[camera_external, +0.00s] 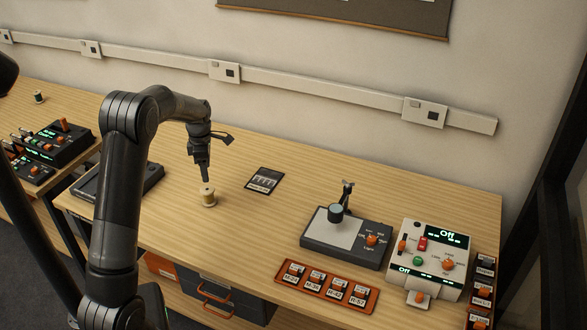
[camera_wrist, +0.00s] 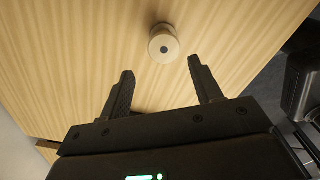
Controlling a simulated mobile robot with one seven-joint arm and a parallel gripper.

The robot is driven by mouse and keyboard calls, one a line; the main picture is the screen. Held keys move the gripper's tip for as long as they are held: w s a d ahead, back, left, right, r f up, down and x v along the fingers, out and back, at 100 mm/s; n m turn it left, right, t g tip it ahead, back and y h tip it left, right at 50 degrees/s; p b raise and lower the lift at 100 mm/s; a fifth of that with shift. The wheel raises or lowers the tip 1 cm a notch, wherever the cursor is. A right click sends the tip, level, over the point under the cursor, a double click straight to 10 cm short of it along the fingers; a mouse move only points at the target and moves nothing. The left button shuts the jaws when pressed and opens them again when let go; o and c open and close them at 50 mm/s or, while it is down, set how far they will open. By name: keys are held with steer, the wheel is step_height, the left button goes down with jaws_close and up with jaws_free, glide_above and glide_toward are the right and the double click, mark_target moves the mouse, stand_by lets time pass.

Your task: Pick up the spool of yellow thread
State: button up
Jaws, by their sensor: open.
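The spool of yellow thread (camera_external: 208,195) stands upright on the wooden table (camera_external: 400,179), with pale tan ends. In the wrist view the spool (camera_wrist: 163,44) is seen from above, beyond my fingertips and between their lines, a little nearer the right finger. My gripper (camera_external: 206,180) points down just above and behind the spool in the external view. In the wrist view my gripper (camera_wrist: 160,72) is open, with nothing between its fingers. Whether a finger touches the spool cannot be told from the external view.
A black label card (camera_external: 265,181) lies right of the spool. A device with a small stand (camera_external: 345,240), a white control box (camera_external: 432,262) and an orange switch strip (camera_external: 327,287) sit further right. A dark tray (camera_external: 150,180) is at left.

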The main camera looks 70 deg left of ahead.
mark_target(205, 190)
step_height(205, 190, down, 5)
steer(key=shift+s+f, duration=0.1)
steer(key=shift+f, duration=0.1)
steer(key=f, duration=0.5)
steer(key=shift+s+d+f, duration=0.1)
steer(key=shift+s+d, duration=0.1)
steer(key=c, duration=0.8)
